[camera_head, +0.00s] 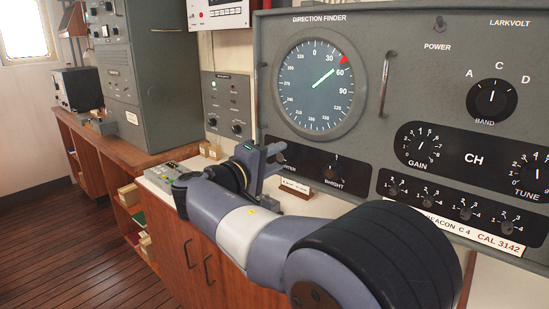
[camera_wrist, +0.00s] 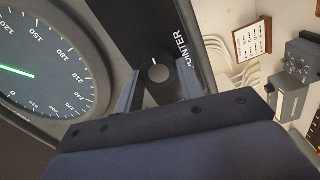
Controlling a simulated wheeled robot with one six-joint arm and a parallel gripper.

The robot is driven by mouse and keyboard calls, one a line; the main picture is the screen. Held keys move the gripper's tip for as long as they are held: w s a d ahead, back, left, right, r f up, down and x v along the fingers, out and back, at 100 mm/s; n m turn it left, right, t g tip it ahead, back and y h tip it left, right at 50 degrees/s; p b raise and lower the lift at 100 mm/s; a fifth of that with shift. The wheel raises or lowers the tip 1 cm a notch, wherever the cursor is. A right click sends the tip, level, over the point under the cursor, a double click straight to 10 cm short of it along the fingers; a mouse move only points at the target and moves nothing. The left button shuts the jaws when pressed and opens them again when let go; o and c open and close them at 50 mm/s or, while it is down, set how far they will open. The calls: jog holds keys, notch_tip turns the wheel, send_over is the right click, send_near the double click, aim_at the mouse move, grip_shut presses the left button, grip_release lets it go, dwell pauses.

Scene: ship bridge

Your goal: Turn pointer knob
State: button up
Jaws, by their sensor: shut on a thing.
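The pointer knob (camera_wrist: 157,72) is a round black knob with a white index line, on a black strip beside a partly covered label ending in "INTER" in the wrist view. My gripper (camera_wrist: 157,88) is shut on it, with one finger on each side. In the head view my gripper (camera_head: 277,160) is at the strip below the dial and hides the knob. The direction finder dial (camera_head: 312,110) has a green needle (camera_head: 323,78) pointing up and right, between 30 and 60, in line with a red mark (camera_head: 344,59) on the rim.
The bright knob (camera_head: 336,160) is right of my gripper, and a handle (camera_head: 385,83) stands out from the panel. Gain (camera_head: 423,146), band (camera_head: 491,99) and tune (camera_head: 537,177) knobs are farther right. A small sign (camera_head: 296,188) stands on the ledge below.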

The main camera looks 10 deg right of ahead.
jog(key=o, duration=1)
jog(key=b+v, duration=0.2)
jog(key=v, duration=0.9)
jog(key=shift+w+d, duration=0.1)
jog(key=p+x, duration=0.2)
jog(key=x, duration=0.8)
jog(key=shift+w+d, duration=0.1)
jog(key=shift+d, duration=0.15)
jog(key=shift+w, duration=0.1)
